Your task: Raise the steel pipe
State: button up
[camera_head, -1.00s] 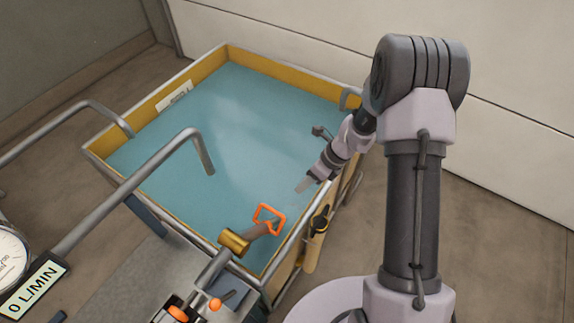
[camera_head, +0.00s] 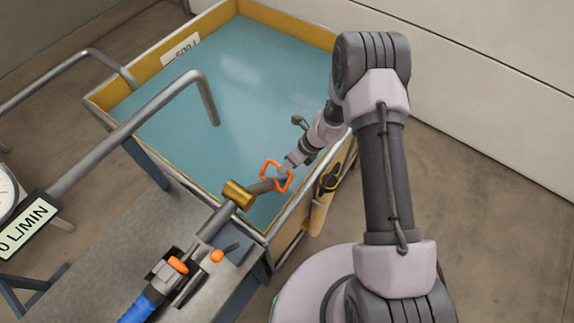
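A grey steel pipe (camera_head: 213,221) runs from the pump fittings on the metal bench through a brass collar (camera_head: 238,195) and over the near edge of the tank. Its far end (camera_head: 263,187) carries an orange square handle (camera_head: 275,177) low over the blue water. My gripper (camera_head: 285,169) is at the upper right part of this handle, overlapping it in the picture. Whether the fingers touch or enclose the handle is too small to tell, and so is their opening.
The yellow-walled tank (camera_head: 107,93) holds blue water. Bent grey pipes (camera_head: 150,108) reach over its left side. A display (camera_head: 28,228) reads 0 L/MIN. A blue hose (camera_head: 137,311) and orange-knobbed valve fittings (camera_head: 178,264) sit on the bench (camera_head: 110,245).

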grip_shut()
dwell(1.4)
